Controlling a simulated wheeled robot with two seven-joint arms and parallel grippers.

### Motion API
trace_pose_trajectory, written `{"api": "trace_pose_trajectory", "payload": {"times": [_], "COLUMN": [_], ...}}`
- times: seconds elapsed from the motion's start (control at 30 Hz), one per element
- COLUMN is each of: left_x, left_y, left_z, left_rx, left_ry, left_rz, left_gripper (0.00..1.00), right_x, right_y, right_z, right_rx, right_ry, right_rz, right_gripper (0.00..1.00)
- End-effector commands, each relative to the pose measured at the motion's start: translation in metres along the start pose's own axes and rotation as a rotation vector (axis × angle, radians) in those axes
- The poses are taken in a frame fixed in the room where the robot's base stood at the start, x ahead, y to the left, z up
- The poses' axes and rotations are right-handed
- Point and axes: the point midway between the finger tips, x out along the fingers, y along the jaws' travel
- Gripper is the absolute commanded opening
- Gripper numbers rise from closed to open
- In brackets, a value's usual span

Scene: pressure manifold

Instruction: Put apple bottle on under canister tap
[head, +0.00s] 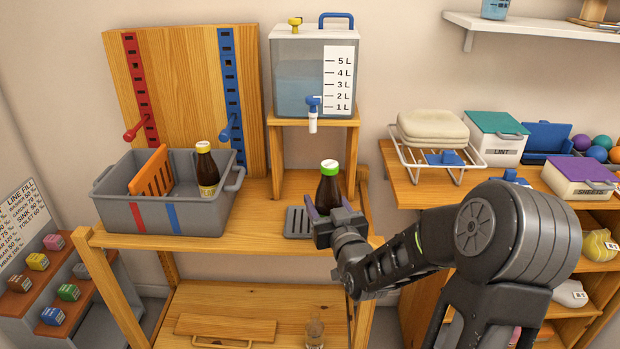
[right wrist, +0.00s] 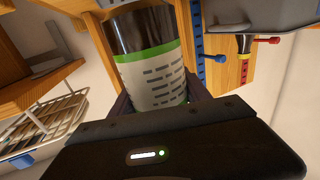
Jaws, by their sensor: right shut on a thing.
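A dark brown bottle with a green cap (head: 328,186), which I take for the apple bottle, is upright at the right side of the bench. My right gripper (head: 327,213) is shut on its lower body. In the right wrist view its white label with a green band (right wrist: 158,80) shows between the fingers. The clear canister (head: 300,75) stands on a wooden stand. Its tap (head: 313,112) has a blue handle and white spout, above and left of the bottle. A grey slotted drip tray (head: 298,223) lies just left of the bottle. My left gripper is out of view.
A grey bin (head: 135,215) at the left holds an orange divider (head: 151,172) and a brown yellow-capped bottle (head: 206,168). The stand's wooden leg (head: 277,172) is behind the drip tray. A side shelf (head: 408,190) with a wire rack is at the right.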

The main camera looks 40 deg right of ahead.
Motion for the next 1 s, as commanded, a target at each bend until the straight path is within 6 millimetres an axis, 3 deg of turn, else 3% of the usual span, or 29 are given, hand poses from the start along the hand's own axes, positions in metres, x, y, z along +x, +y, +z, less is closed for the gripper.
{"api": "trace_pose_trajectory", "payload": {"times": [0.2, 0.4, 0.57, 0.87, 1.0], "left_x": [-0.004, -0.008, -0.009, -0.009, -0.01], "left_y": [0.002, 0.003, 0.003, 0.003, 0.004], "left_z": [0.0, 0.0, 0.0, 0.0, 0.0], "left_rx": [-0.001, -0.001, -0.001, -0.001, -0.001], "left_ry": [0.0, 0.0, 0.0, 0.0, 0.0], "left_rz": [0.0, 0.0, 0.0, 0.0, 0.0], "left_gripper": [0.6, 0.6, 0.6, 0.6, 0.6], "right_x": [0.062, 0.105, 0.117, 0.117, 0.117], "right_y": [-0.002, -0.001, -0.001, -0.001, -0.001], "right_z": [0.001, 0.001, 0.001, 0.002, 0.015], "right_rx": [0.002, 0.001, 0.001, 0.001, 0.001], "right_ry": [0.001, 0.002, 0.001, 0.001, -0.002], "right_rz": [-0.003, -0.002, -0.001, -0.002, -0.002], "right_gripper": [0.0, 0.0, 0.0, 0.0, 0.0]}}
